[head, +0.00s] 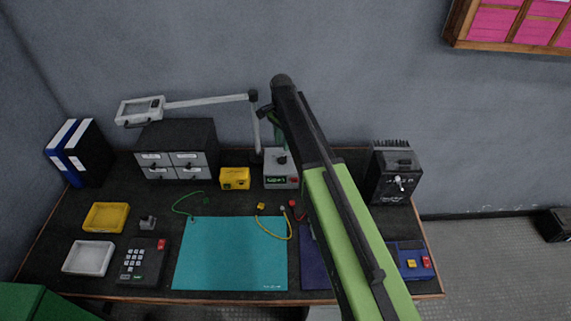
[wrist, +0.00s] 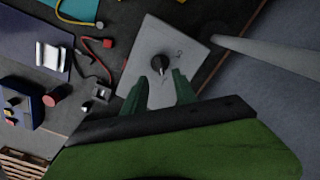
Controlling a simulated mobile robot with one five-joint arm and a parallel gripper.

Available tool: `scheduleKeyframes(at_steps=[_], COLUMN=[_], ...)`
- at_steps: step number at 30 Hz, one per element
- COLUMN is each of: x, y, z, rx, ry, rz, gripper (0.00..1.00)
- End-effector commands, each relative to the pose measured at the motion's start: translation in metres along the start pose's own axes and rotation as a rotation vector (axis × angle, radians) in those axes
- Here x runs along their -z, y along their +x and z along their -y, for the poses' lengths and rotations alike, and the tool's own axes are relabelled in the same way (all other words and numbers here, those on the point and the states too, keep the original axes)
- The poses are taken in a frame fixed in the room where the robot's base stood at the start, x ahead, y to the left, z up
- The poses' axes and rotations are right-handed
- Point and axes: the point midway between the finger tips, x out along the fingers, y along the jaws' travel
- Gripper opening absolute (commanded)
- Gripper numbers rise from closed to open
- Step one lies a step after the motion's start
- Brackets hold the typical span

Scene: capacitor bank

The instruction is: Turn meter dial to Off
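The meter is a light grey box (head: 281,181) at the back of the bench, with a small green display on its front. Its black dial (wrist: 159,63) stands on the light top face in the wrist view, with a pale pointer mark and faint markings around it. My gripper (wrist: 160,76) is open, its two dark green fingers pointing at the dial with one on either side of it. I cannot tell whether the fingers touch the dial. In the head view my arm hides part of the gripper, and the dial setting is too small to read.
A yellow box (head: 235,178) stands just left of the meter. A lamp arm (head: 210,102) rises close behind it. Yellow and red leads (head: 276,234) lie in front, near a teal mat (head: 230,255). A dark box with a knob (head: 393,177) stands to the right.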

Motion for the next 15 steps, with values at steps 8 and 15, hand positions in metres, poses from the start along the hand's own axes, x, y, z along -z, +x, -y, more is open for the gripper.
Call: scheduleKeyframes(at_steps=[8,15], x=[-0.001,-0.001], y=[0.063,0.070], z=[0.000,0.000], rx=[0.000,0.000], ry=[-0.001,-0.001], rz=[0.000,0.000], gripper=[0.34,0.34])
